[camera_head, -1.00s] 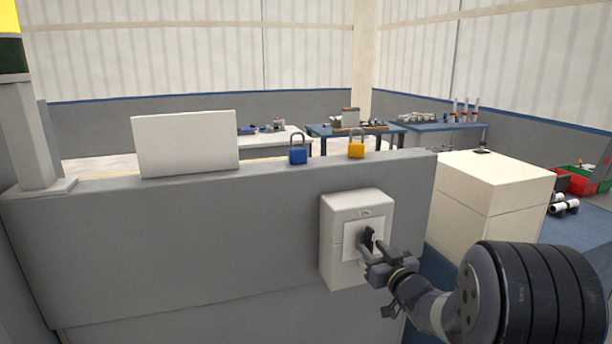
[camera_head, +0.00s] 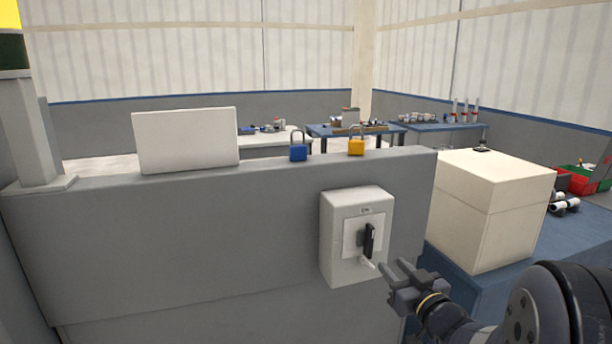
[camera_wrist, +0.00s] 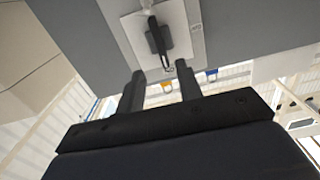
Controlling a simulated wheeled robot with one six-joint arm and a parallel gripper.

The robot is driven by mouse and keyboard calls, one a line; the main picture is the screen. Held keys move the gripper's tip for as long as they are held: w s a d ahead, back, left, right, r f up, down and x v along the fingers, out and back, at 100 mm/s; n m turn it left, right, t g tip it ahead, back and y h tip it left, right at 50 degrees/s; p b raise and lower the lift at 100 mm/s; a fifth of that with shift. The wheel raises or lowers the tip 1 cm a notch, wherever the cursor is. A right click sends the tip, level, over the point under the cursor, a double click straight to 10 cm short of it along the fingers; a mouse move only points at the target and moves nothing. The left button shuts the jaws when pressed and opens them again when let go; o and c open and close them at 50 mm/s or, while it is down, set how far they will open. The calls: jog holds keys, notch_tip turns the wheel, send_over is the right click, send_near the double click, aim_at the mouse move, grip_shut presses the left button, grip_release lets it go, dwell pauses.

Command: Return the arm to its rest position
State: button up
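My gripper (camera_head: 396,275) is in the lower right of the head view, a short way to the right of and below the white switch box (camera_head: 336,237). The box is fixed to the front of the grey partition and carries a black switch handle (camera_head: 369,241), which stands near upright. In the wrist view, my two dark fingers (camera_wrist: 162,88) are apart with nothing between them. The black handle (camera_wrist: 157,38) shows beyond the fingertips, apart from them.
The grey partition (camera_head: 200,240) fills the front. On its top stand a white panel (camera_head: 186,140), a blue padlock (camera_head: 298,150) and a yellow padlock (camera_head: 356,146). A cream cabinet (camera_head: 490,205) stands close to the right of my gripper. Tables (camera_head: 440,126) stand far behind.

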aim_at(372, 246)
jog(key=p+x, duration=0.1)
jog(key=x, duration=0.8)
jog(key=shift+w+f, duration=0.1)
jog(key=shift+f, duration=0.05)
jog(key=shift+w+a+f+n+b, duration=0.1)
jog(key=shift+w+f+n+b, duration=0.05)
jog(key=shift+w+n+b, duration=0.15)
jog(key=shift+s+n+b, duration=0.2)
jog(key=shift+n+b, duration=0.2)
jog(key=shift+n, duration=0.5)
jog(key=n+b, duration=0.1)
jog(key=n, duration=0.1)
jog(key=shift+n, duration=0.3)
jog(key=n+b, duration=0.2)
jog(key=n, duration=0.3)
